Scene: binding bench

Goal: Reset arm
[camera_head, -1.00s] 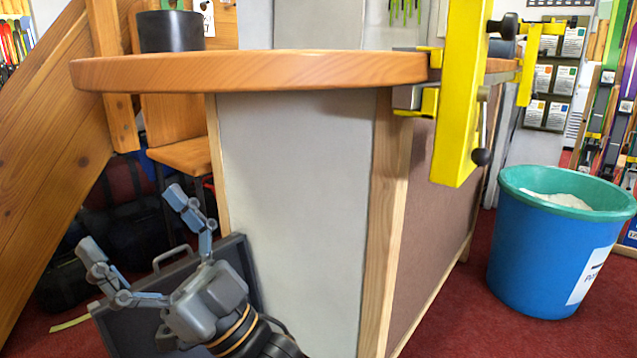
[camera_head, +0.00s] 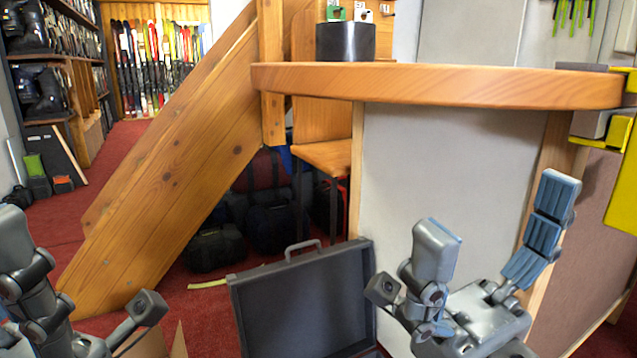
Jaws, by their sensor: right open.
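My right gripper (camera_head: 492,222) is in the lower right of the head view, in front of the grey bench panel (camera_head: 450,160). Its jointed grey fingers are spread apart, with nothing between them. My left gripper (camera_head: 84,270) is at the lower left corner, partly cut off by the frame edge. Its fingers are also wide apart, with nothing held between them. The wooden bench top (camera_head: 440,85) is above and behind the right gripper, with a dark cylindrical container (camera_head: 345,42) standing on it.
An open dark case (camera_head: 300,305) stands on the floor between the grippers. A sloping wooden side panel (camera_head: 165,190) is at left, with dark bags (camera_head: 270,225) behind it. A yellow clamp part (camera_head: 624,185) is at the right edge. Cardboard (camera_head: 160,343) shows at the bottom. Red carpet lies open at left.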

